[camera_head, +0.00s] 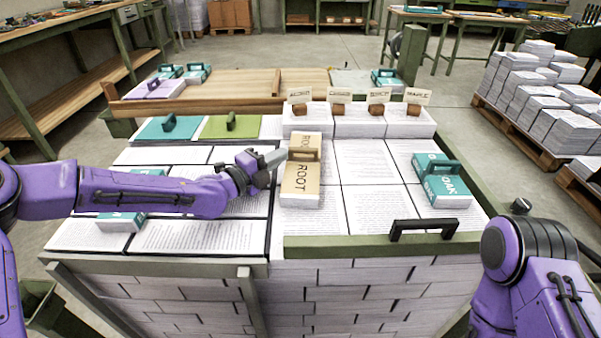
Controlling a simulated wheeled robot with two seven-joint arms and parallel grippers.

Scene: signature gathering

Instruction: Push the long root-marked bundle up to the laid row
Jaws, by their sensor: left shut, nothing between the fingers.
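The long bundle with a tan top marked ROOT (300,184) lies on the printed paper stacks near the middle of the table, its length running away from me. A handle-like tan piece crosses its top. My left gripper (273,158) reaches in from the left, shut and empty, with its tips close beside the bundle's left side; I cannot tell whether they touch it. Behind the bundle is a row of white paper stacks (385,125) bearing small label cards on brown blocks. I cannot tell which stacks are the laid row. My right gripper is out of view.
A teal OAK bundle (447,192) lies at the right. Teal (168,130) and green (230,127) handled boards lie at the back left. A green bar (370,246) with a black handle (422,229) crosses the front right. Another teal bundle (120,222) sits partly under my left arm.

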